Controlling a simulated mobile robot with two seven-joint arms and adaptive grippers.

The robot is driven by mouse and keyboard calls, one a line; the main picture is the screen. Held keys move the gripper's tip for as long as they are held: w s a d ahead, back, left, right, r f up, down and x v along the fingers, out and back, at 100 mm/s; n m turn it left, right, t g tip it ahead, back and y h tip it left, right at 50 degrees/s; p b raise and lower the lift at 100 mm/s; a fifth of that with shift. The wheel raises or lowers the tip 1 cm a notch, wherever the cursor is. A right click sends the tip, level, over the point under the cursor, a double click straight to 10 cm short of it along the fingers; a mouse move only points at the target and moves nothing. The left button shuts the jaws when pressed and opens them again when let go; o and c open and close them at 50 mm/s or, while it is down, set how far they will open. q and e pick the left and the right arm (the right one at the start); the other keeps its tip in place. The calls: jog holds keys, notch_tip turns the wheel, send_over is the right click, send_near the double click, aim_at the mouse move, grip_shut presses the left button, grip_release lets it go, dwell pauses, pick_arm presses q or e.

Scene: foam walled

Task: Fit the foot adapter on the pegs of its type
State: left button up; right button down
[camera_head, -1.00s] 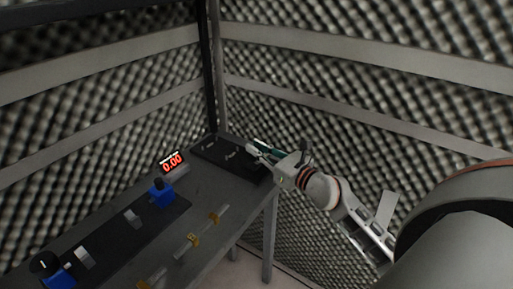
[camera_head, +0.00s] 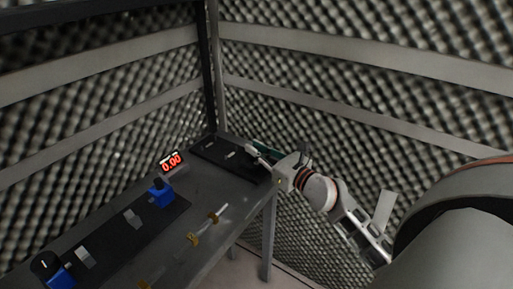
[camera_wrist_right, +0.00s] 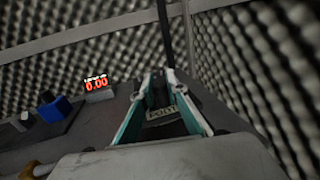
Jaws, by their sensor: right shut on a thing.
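My right gripper (camera_head: 264,154) is over the far end of the grey bench, beside a black mat (camera_head: 205,153). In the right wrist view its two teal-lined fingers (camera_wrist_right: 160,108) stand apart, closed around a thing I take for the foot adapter. The adapter is dark and mostly hidden by the fingers. A small pale plate with lettering (camera_wrist_right: 161,113) shows between the fingers; whether it is on the held thing or beyond it I cannot tell. Small grey pieces (camera_head: 230,154) stand on the black mat. The pegs cannot be made out clearly. My left gripper is not in view.
A red display reading 0.00 (camera_head: 172,161) stands at the bench's back edge. Blue blocks with black tops (camera_head: 161,194) and grey blocks (camera_head: 133,217) sit on a nearer mat. Brass pieces (camera_head: 193,239) lie along the front edge. Foam walls close in behind the bench.

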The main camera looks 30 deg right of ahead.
dwell(0.4)
jog(key=shift+r+p, duration=0.1)
jog(key=shift+p, duration=0.35)
dwell(0.9)
jog(key=shift+f+b, duration=0.9)
jog(key=shift+f, duration=0.45)
jog(key=c, duration=1.9)
grip_release()
jog(key=shift+s, duration=0.1)
jog(key=s, duration=0.4)
jog(key=s+d, duration=0.1)
jog(key=s, duration=0.2)
jog(key=s+d, duration=0.1)
jog(key=s, duration=0.3)
jog(key=shift+s, duration=0.35)
